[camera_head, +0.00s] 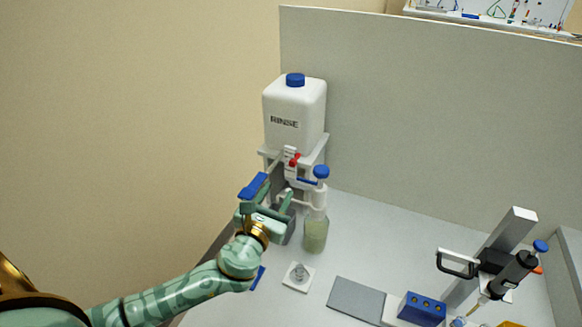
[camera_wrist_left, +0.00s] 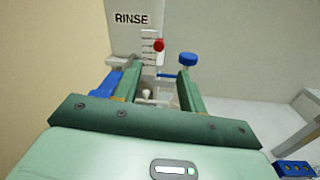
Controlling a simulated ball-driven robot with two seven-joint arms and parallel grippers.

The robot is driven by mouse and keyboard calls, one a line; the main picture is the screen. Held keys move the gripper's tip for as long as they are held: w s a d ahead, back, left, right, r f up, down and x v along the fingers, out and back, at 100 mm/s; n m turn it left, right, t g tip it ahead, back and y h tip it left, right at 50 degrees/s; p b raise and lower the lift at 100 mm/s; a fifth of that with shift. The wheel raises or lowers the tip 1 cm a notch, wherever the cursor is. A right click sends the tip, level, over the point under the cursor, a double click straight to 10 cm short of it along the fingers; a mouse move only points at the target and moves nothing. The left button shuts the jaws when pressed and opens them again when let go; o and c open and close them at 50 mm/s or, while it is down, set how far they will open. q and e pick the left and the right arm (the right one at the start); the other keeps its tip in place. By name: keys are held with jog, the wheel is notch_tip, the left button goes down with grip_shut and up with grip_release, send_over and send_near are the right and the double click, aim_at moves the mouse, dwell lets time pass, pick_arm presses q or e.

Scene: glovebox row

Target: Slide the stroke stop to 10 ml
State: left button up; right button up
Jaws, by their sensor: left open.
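The stroke stop is the small red piece (camera_head: 295,160) on a white upright scale (camera_head: 290,152), in front of the white RINSE container (camera_head: 295,115). My left gripper (camera_head: 277,191) is open and empty, below and in front of the stop. My right gripper is not in view.
A bottle of greenish liquid (camera_head: 315,236) stands below the plunger. A small white square piece (camera_head: 298,277), a grey plate (camera_head: 355,300) and a blue block (camera_head: 422,309) lie to the front right. A stand with a black pipette (camera_head: 513,275) is at far right. A grey panel (camera_head: 430,110) rises behind.

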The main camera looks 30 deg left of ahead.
aim_at(292, 166)
pick_arm(q)
jog(key=w, duration=0.3)
jog(key=w+a, duration=0.1)
jog(key=w, duration=0.6)
jog(key=shift+w+a, duration=0.2)
jog(key=shift+a, duration=0.05)
jog(key=shift+f+b, duration=0.1)
jog(key=shift+b, duration=0.2)
grip_shut()
